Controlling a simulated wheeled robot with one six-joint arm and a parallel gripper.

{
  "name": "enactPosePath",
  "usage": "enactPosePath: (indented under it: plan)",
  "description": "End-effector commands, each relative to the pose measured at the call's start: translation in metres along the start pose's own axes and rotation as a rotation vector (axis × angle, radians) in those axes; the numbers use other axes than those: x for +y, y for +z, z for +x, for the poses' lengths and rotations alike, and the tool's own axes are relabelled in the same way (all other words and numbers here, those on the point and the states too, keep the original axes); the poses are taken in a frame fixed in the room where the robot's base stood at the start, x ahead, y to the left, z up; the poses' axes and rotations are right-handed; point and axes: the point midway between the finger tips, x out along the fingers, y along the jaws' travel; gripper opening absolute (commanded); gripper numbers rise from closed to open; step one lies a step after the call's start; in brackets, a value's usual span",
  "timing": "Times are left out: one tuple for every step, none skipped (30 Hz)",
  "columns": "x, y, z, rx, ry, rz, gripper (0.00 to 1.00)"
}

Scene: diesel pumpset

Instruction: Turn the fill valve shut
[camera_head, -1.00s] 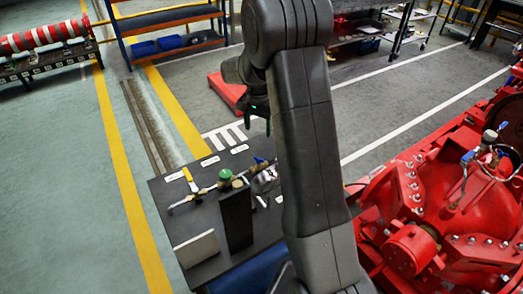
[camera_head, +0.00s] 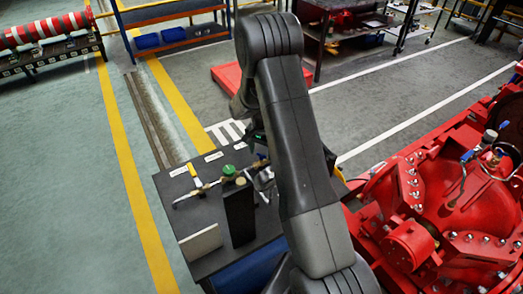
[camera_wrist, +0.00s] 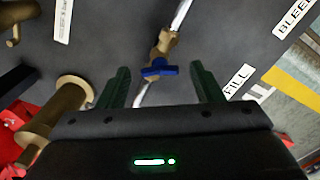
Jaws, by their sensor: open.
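In the wrist view, the valve beside the FILL label (camera_wrist: 240,82) has a brass body (camera_wrist: 163,46) on a silver pipe and a small blue handle (camera_wrist: 158,69). The handle lies crosswise to the pipe in this picture. My gripper (camera_wrist: 160,72) is open, with one dark green finger on each side of the handle. The fingers appear apart from it, and the depth between them is hard to tell. In the head view, my arm hides most of the gripper and this valve.
The dark bench panel (camera_head: 172,223) also carries a yellow-handled valve (camera_head: 193,174) and a green knob (camera_head: 229,170). In the wrist view, a brass flanged fitting (camera_wrist: 62,108) stands left of my gripper and a BLEED label (camera_wrist: 295,17) is upper right. A red pumpset (camera_head: 440,210) stands right.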

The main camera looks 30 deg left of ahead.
Motion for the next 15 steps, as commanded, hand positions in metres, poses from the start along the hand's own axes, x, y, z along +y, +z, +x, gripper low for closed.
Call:
enactPosePath:
  plan:
    - [0.0000, 0.0000, 0.0002, 0.000, 0.000, 0.000, 0.60]
    - [0.0000, 0.0000, 0.0002, 0.000, 0.000, 0.000, 0.60]
    - [0.0000, 0.0000, 0.0001, 0.000, 0.000, 0.000, 0.60]
    - [0.0000, 0.0000, 0.0001, 0.000, 0.000, 0.000, 0.60]
    - [0.0000, 0.0000, 0.0001, 0.000, 0.000, 0.000, 0.60]
    - [0.0000, 0.0000, 0.0000, 0.000, 0.000, 0.000, 0.52]
    - [0.0000, 0.0000, 0.0000, 0.000, 0.000, 0.000, 0.46]
    - [0.0000, 0.0000, 0.0000, 0.000, 0.000, 0.000, 0.40]
    - [0.0000, 0.0000, 0.0000, 0.000, 0.000, 0.000, 0.33]
    - [0.0000, 0.0000, -0.0001, 0.000, 0.000, 0.000, 0.27]
    - [0.0000, 0.0000, -0.0001, 0.000, 0.000, 0.000, 0.21]
    - [0.0000, 0.0000, -0.0001, 0.000, 0.000, 0.000, 0.15]
    - [0.0000, 0.0000, -0.0001, 0.000, 0.000, 0.000, 0.15]
    - [0.0000, 0.0000, -0.0001, 0.000, 0.000, 0.000, 0.15]
    - [0.0000, 0.0000, 0.0000, 0.000, 0.000, 0.001, 0.15]
